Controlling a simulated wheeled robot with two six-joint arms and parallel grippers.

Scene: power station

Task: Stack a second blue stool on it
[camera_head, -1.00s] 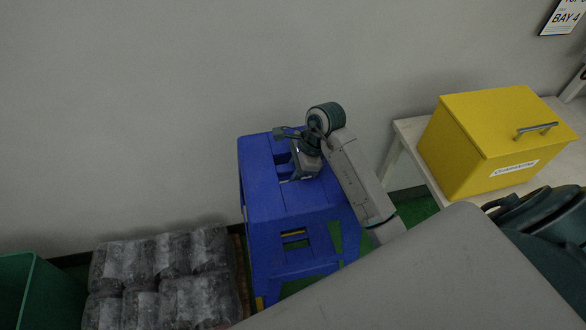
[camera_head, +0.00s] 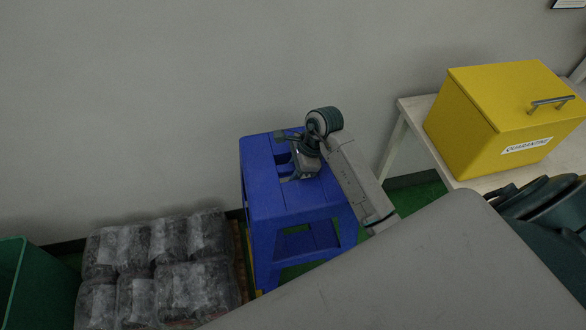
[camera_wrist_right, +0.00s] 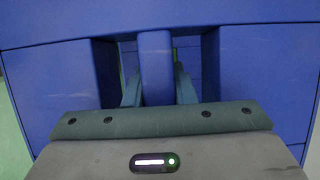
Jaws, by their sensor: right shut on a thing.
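A blue stool (camera_head: 265,195) stands in the middle of the head view, its seat up and looking about level. My right gripper (camera_head: 302,165) reaches down onto the seat from the right. In the right wrist view its two dark fingers (camera_wrist_right: 158,85) sit in slots on either side of a blue bar (camera_wrist_right: 155,60) of the seat and are shut on it. The stool's legs show below the seat with green floor between them. I cannot tell whether a second blue stool lies under or inside this one. My left gripper is not in view.
Plastic-wrapped dark packs (camera_head: 160,262) are stacked left of the stool. A green bin (camera_head: 35,285) is at the lower left. A yellow quarantine box (camera_head: 490,125) stands on a pale table (camera_head: 415,120) at the right. A grey wall (camera_head: 130,100) is behind.

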